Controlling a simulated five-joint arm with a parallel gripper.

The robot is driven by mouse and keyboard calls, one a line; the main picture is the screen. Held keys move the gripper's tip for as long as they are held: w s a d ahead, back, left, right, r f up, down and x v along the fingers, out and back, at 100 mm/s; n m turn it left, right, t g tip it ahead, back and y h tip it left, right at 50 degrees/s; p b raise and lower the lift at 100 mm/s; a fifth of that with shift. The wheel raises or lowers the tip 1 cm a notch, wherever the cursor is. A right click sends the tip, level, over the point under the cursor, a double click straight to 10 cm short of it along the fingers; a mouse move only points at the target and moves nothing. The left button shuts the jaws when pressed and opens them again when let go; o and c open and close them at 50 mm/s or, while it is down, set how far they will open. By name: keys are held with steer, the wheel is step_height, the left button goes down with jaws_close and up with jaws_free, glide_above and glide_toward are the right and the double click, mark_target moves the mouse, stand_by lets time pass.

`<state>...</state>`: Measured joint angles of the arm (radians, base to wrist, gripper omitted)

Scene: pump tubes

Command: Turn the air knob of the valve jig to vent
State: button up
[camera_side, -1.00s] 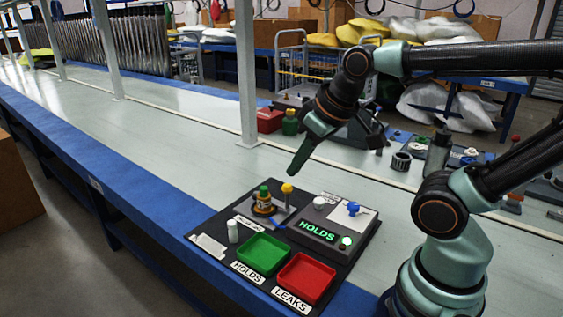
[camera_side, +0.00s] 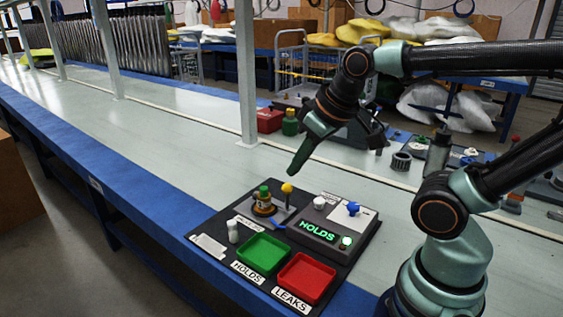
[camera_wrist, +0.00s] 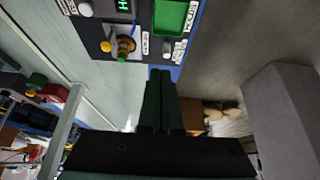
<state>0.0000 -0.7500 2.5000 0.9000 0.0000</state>
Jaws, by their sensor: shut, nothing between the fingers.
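The valve jig is a dark board (camera_side: 213,226) on the bench. A blue knob (camera_side: 353,208) sits on a white plate at its back right; its marking is too small to read, and it is outside the wrist view. The display (camera_side: 317,231) reads HOLDS in green, with a lit green lamp (camera_side: 345,243) beside it. An orange-brown part with a green cap (camera_side: 263,204) stands in the holder and also shows in the wrist view (camera_wrist: 124,46). My gripper (camera_side: 292,172) is shut and empty, above the board's back edge, apart from everything.
A yellow ball-topped lever (camera_side: 287,188) stands just below my fingertips. A white button (camera_side: 319,202) is between it and the blue knob. A green tray (camera_side: 263,253) and a red tray (camera_side: 306,278) lie in front. The bench to the left is clear.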

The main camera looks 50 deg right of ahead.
steer(key=o, duration=0.5)
steer(key=shift+d, duration=0.15)
steer(key=o, duration=0.5)
steer(key=shift+w+d+f+m, duration=0.1)
steer(key=shift+d+f+m, duration=0.05)
steer(key=shift+d+m, duration=0.4)
steer(key=shift+o, duration=0.2)
steer(key=d+f+m+g+h, duration=0.1)
steer(key=d+f+m+g, duration=0.1)
steer(key=d+m, duration=0.6)
steer(key=shift+s+m+g, duration=0.2)
steer(key=shift+m+g, duration=0.2)
steer(key=shift+m, duration=0.05)
steer(key=m+g+y, duration=0.1)
steer(key=m+g, duration=0.2)
steer(key=m, duration=0.9)
glide_toward(354, 204)
step_height(354, 204, down, 9)
steer(key=shift+s+a+r, duration=0.1)
steer(key=shift+a+r, duration=0.05)
jaws_close()
